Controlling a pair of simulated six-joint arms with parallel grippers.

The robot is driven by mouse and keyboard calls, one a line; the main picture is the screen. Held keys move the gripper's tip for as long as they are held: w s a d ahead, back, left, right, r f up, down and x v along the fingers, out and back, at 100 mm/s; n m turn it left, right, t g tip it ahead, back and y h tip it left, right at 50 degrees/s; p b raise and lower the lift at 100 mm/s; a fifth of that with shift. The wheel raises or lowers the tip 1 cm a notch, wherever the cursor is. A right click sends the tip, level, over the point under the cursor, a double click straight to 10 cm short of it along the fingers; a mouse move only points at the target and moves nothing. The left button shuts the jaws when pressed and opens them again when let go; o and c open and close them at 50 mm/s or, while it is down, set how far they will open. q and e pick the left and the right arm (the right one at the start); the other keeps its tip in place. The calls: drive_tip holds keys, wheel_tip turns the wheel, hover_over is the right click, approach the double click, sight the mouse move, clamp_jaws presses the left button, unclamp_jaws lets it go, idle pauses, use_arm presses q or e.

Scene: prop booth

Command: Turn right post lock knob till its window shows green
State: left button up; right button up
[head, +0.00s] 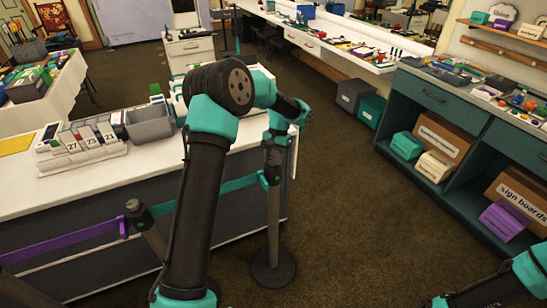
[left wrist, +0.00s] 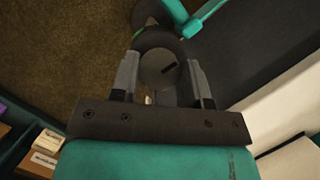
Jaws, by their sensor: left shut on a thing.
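The right post (head: 273,222) stands on a round dark base in front of the counter's right end, with a teal belt running left from its top. My left gripper (head: 274,150) reaches down over the post's top. In the left wrist view, its two fingers are shut on the round dark lock knob (left wrist: 158,69), one on each side. The knob has a short dark slot on its face. A small pale spot shows at its near edge; I cannot tell a window colour. In the head view the gripper hides the knob. My right gripper is outside the frames.
The left post (head: 137,217) joins a purple belt (head: 80,237) and the teal belt (head: 215,188). The white counter (head: 80,190) holds a calendar display (head: 82,143) and a grey bin (head: 149,123). Brown floor (head: 345,220) lies free to the right, up to teal shelving (head: 468,125).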

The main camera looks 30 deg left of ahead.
use_arm(q)
drive_tip(key=o, duration=0.9)
drive_tip(key=shift+r, duration=0.1)
drive_tip(key=v, duration=1.7)
drive_tip(key=shift+r, duration=0.15)
